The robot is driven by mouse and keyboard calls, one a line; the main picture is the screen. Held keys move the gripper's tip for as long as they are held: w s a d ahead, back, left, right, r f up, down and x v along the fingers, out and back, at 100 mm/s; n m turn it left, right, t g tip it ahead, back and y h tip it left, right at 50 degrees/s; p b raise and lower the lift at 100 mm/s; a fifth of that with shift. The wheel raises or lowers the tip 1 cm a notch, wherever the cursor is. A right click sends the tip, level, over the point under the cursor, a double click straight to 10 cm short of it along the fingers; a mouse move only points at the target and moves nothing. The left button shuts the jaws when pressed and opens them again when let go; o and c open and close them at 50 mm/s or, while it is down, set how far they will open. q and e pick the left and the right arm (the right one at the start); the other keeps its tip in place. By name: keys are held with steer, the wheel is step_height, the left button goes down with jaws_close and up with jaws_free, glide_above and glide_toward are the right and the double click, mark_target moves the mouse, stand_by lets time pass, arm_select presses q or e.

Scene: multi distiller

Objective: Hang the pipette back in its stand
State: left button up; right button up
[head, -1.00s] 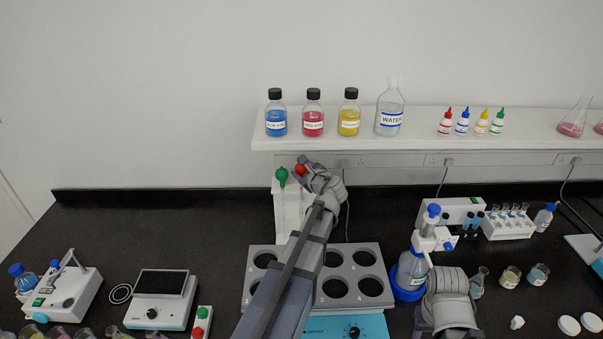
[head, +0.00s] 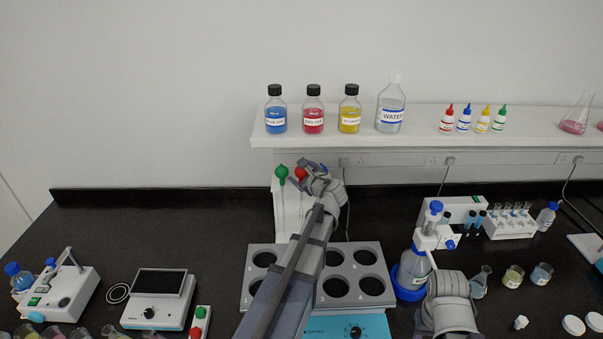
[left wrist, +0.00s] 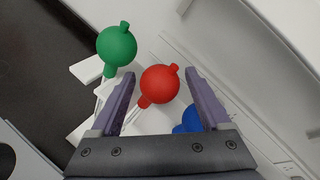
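The pipette with a red bulb (head: 300,173) is upright at the white stand (head: 286,215), beside the pipette with a green bulb (head: 282,173). My left gripper (left wrist: 161,74) is at the stand. Its fingers are apart, one on each side of the red bulb (left wrist: 158,84), with small gaps showing. The green bulb (left wrist: 116,45) is left of the fingers. A blue bulb (left wrist: 188,121) is partly hidden behind the right finger. The red pipette's lower part and its slot are mostly hidden.
A grey rack with round holes (head: 357,250) stands in front of the stand, under my left arm. A shelf (head: 400,138) with bottles runs along the wall behind. A blue-based bottle dispenser (head: 410,278) stands to the right.

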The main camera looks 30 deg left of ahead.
arm_select(q)
steer(key=shift+r, duration=0.25)
steer(key=shift+r+p, duration=0.4)
steer(key=shift+p, duration=0.25)
steer(key=p+v, duration=0.3)
steer(key=v, duration=0.9)
steer(key=shift+f, duration=0.2)
steer(key=shift+d+f, duration=0.1)
